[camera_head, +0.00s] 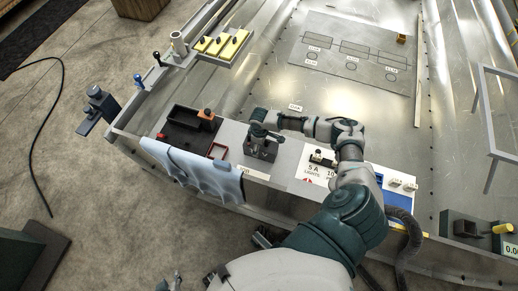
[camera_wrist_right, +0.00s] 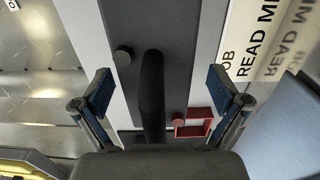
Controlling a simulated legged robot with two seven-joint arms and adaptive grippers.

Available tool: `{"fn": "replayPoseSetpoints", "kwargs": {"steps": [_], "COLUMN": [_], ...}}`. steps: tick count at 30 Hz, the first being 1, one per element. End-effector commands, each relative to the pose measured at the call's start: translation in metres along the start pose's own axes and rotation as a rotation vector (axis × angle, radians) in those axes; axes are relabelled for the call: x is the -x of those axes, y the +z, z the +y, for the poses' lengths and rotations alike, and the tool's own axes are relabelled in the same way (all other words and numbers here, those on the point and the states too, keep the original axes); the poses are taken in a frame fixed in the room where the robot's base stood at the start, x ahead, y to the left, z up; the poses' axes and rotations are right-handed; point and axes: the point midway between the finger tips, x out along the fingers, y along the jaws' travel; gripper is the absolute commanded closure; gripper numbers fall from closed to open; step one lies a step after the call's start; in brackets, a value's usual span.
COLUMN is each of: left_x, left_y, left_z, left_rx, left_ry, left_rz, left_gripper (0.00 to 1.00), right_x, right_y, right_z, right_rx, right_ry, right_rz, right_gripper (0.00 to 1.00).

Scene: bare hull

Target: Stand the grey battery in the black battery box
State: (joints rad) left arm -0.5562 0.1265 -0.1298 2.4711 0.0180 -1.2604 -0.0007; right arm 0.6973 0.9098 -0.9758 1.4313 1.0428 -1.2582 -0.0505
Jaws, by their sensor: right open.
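The grey battery (camera_wrist_right: 125,20) fills the middle of the right wrist view, with a black strap handle (camera_wrist_right: 152,95) and a dark round terminal (camera_wrist_right: 122,55). In the head view the battery (camera_head: 260,154) is a dark block on the bench, partly hidden by my right gripper (camera_head: 262,138). That gripper is open, its blue-padded fingers (camera_wrist_right: 160,88) on either side of the handle and apart from it. The black battery box (camera_head: 184,117) appears to be the open black box left of the battery. What seems to be my left gripper (camera_head: 171,281) shows at the bottom edge, partly cut off.
An orange-topped item (camera_head: 206,114) and a red frame (camera_head: 218,151) lie near the box. A pale blue cloth (camera_head: 195,172) hangs over the bench's front edge. A white label panel (camera_head: 313,170) lies right of the battery. The metal floor behind is mostly clear.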

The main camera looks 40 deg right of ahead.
Motion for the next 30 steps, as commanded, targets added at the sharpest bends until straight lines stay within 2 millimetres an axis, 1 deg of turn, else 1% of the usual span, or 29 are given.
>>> {"fn": "replayPoseSetpoints", "kwargs": {"steps": [1, 3, 9, 10, 11, 12, 14, 15, 17, 18, 20, 21, 22, 30], "left_x": [-0.0021, -0.0021, -0.0011, -0.0011, -0.0012, -0.0012, -0.0021, -0.0025, -0.0026, -0.0026, -0.0026, -0.0025, -0.0025, -0.0016], "left_y": [-0.0034, -0.0076, -0.0096, -0.0096, -0.0096, -0.0095, -0.0096, -0.0096, -0.0094, -0.0094, -0.0093, -0.0093, -0.0093, -0.0095], "left_z": [0.0019, 0.0041, 0.0061, 0.0062, 0.0061, 0.006, 0.0054, 0.0051, 0.0051, 0.0051, 0.0052, 0.0052, 0.0052, 0.0049], "left_rx": [-0.001, -0.002, -0.003, -0.003, -0.003, -0.002, -0.002, -0.002, -0.002, -0.002, -0.002, -0.001, -0.001, -0.001], "left_ry": [0.001, 0.0, -0.001, -0.001, -0.001, 0.0, 0.001, 0.001, 0.001, 0.001, 0.001, 0.001, 0.001, 0.0], "left_rz": [0.019, 0.037, 0.041, 0.041, 0.041, 0.041, 0.04, 0.039, 0.039, 0.038, 0.038, 0.038, 0.038, 0.036], "left_gripper": [0.6, 0.6, 0.6, 0.6, 0.6, 0.6, 0.6, 0.6, 0.6, 0.6, 0.6, 0.6, 0.6, 0.6], "right_x": [-0.0052, -0.0078, -0.0081, -0.0081, -0.0081, -0.0079, -0.0077, -0.0077, -0.0072, -0.0069, -0.0065, -0.0063, -0.0031, -0.0016], "right_y": [0.0007, 0.0014, 0.0022, 0.0022, 0.0022, 0.0019, 0.0017, 0.0017, 0.0014, 0.0012, 0.001, 0.0008, -0.0019, -0.0007], "right_z": [0.0008, 0.0022, 0.0036, 0.0036, 0.0035, 0.0032, 0.0028, 0.0029, 0.0026, 0.0023, 0.0019, 0.0017, 0.0031, 0.0042], "right_rx": [-0.001, -0.002, -0.001, -0.001, -0.001, -0.001, -0.001, -0.001, -0.002, -0.002, -0.002, -0.001, -0.002, -0.002], "right_ry": [-0.001, -0.003, -0.005, -0.005, -0.005, -0.005, -0.004, -0.004, -0.002, 0.0, 0.001, 0.001, 0.003, 0.0], "right_rz": [0.0, 0.002, 0.003, 0.003, 0.003, 0.003, 0.003, 0.002, 0.001, 0.001, 0.0, 0.0, 0.008, 0.011], "right_gripper": [0.02, 0.02, 0.02, 0.07, 0.15, 0.25, 0.4, 0.5, 0.65, 0.75, 0.9, 1.0, 1.0, 1.0]}}
